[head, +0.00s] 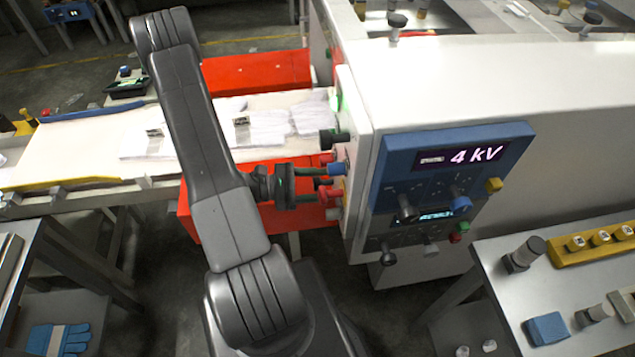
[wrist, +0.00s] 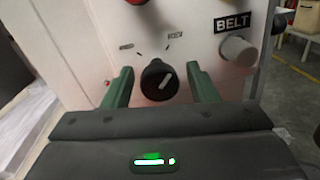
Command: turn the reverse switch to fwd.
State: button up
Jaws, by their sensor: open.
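The reverse switch is a black round knob (wrist: 159,80) with a white pointer line, on a white panel in the wrist view. Its line slants toward the upper right. A small label sits at its upper left and another at its upper right; both are too blurred to read. My gripper (wrist: 159,72) is open, with one green finger at the left of the knob and one at the right. A gap shows between the knob and each finger. In the head view my gripper (head: 318,178) reaches the side panel of the white machine, and the knob cannot be made out there.
A grey knob (wrist: 238,51) under a BELT label (wrist: 235,23) is close to the right finger. A red control (head: 328,195) and a blue one (head: 337,168) are near my gripper. A conveyor (head: 90,140) carries white gloves at left. A blue 4 kV panel (head: 445,170) faces front.

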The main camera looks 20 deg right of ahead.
jog(key=c, duration=1)
jog(key=shift+o, duration=0.2)
jog(key=shift+n, duration=0.5)
jog(key=n, duration=0.2)
jog(key=shift+n, duration=0.4)
jog(key=n, duration=0.4)
jog(key=shift+s+n+h, duration=0.1)
jog(key=shift+n+h, duration=0.2)
jog(key=shift+n, duration=0.1)
jog(key=n, duration=0.5)
jog(key=shift+r+p, duration=0.15)
jog(key=shift+p, duration=0.2)
jog(key=shift+n+t+h+p, duration=0.3)
jog(key=shift+n+t+p, duration=0.25)
jog(key=shift+n, duration=1.95)
